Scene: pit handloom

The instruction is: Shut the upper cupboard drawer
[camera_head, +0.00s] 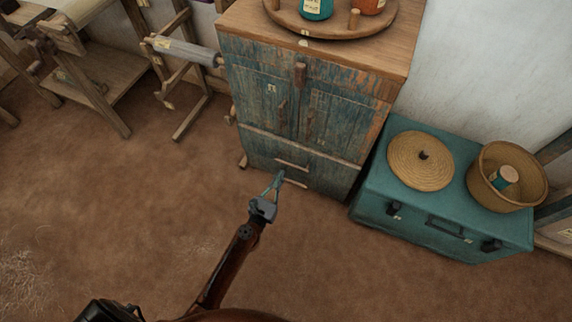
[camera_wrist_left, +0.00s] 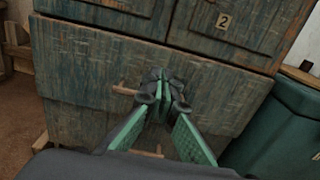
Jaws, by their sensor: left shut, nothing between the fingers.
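The cupboard (camera_head: 256,84) is a weathered blue-green wooden piece with two doors above and drawers below. The upper drawer (camera_head: 262,148) is at the base of the doors, with a wooden bar handle (camera_head: 291,165); it also shows in the left wrist view (camera_wrist_left: 85,65). A second bar handle (camera_head: 295,183) sits below it. I cannot tell how far the upper drawer stands out. My left gripper (camera_head: 279,176) is shut and empty, in front of the drawers. In the left wrist view its tips (camera_wrist_left: 160,82) are close before the drawer front, right of the upper handle; contact is unclear. My right gripper is not in view.
A teal chest (camera_head: 375,193) stands right of the cupboard, carrying a round woven lid (camera_head: 420,160) and a basket (camera_head: 516,190). A round tray (camera_head: 335,27) with jars lies on the cupboard top. Wooden loom frames stand at left. The brown floor in front is clear.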

